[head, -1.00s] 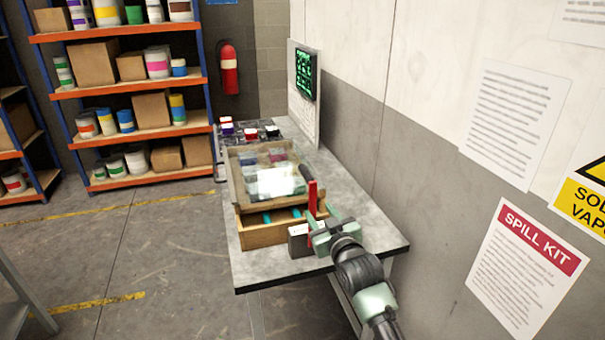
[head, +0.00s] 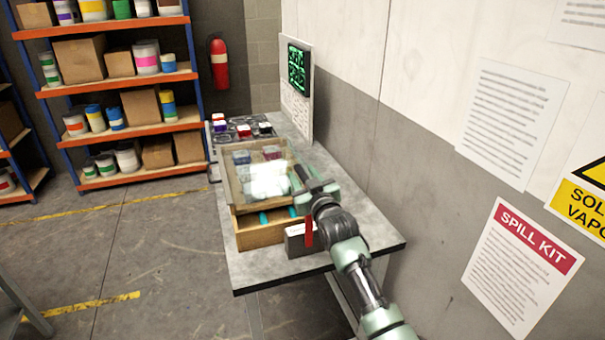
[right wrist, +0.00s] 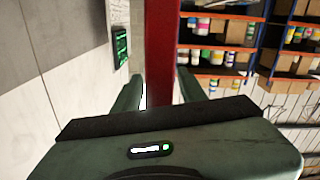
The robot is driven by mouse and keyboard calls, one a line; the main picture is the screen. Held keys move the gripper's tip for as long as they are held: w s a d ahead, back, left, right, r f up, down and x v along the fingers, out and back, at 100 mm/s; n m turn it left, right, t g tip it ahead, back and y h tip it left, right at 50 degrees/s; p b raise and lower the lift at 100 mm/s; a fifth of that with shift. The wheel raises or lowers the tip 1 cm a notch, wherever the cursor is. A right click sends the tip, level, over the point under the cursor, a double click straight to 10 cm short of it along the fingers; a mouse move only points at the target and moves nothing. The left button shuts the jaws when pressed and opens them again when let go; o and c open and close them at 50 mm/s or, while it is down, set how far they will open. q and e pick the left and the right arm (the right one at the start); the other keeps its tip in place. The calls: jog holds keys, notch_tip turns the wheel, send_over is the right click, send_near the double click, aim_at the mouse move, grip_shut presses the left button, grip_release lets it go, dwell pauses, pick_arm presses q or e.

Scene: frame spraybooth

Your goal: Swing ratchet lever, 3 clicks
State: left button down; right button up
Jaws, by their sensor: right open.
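The red ratchet lever (head: 308,234) rises from a small dark box with a pale face (head: 297,241) at the front right of the bench; much of it is hidden behind my right arm in the head view. My right gripper (head: 308,186) is over the upper part of the lever. In the right wrist view the red lever (right wrist: 162,45) runs upright between the two fingers of my right gripper (right wrist: 160,90). The jaws are open, one finger on each side; contact is not clear. My left gripper is not in view.
A wooden box with a clear-topped frame (head: 262,180) stands left of the lever on the grey bench (head: 362,247). Several coloured jars (head: 243,130) are behind it. A green-lit screen (head: 298,67) is at the wall on the right. Shelves (head: 120,138) stand at the back left.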

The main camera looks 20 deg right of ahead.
jog(key=shift+w, duration=0.2)
grip_shut()
dwell(1.4)
